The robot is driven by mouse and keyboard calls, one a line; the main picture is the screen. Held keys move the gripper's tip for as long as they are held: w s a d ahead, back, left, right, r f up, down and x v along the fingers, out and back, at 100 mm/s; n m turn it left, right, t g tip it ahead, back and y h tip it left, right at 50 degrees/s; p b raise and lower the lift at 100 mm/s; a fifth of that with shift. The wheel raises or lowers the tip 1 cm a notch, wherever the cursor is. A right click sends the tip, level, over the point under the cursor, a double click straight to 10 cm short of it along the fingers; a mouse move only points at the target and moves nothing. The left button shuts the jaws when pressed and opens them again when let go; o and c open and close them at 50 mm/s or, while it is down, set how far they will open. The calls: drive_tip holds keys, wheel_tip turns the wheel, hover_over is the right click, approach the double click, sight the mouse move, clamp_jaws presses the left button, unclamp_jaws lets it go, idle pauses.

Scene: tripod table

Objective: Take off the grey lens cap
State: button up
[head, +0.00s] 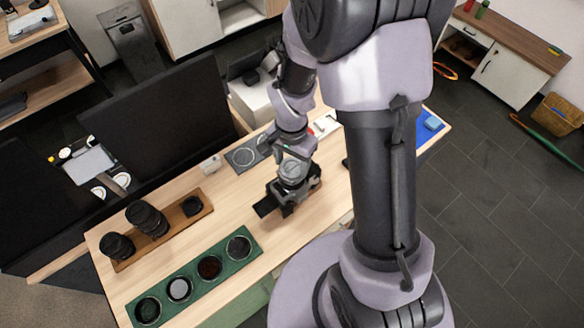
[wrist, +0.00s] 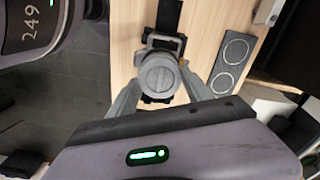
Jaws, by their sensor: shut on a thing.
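The grey lens cap (wrist: 158,76) is a round grey disc facing the wrist camera, at the front of a dark camera (wrist: 164,45) on the wooden table. My gripper (wrist: 161,78) has one finger on each side of the cap and is shut on it. In the head view my gripper (head: 292,171) is low over the camera, which shows as a dark body (head: 293,192) with a black strap (head: 267,207). Whether the cap is still seated on the lens or just clear of it, I cannot tell.
A green tray (head: 213,250) with several round recesses holding discs lies at the front. A wooden board (head: 165,233) with black lenses is at the left. A grey plate with two rings (wrist: 232,62) lies beside the camera. A black screen (head: 160,120) stands behind.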

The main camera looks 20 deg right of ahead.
sight(292, 167)
drive_tip(key=shift+r, duration=0.25)
drive_tip(key=shift+r+p, duration=0.3)
drive_tip(key=shift+r+p, duration=1.8)
drive_tip(key=shift+r, duration=0.8)
drive_tip(key=shift+f, duration=0.1)
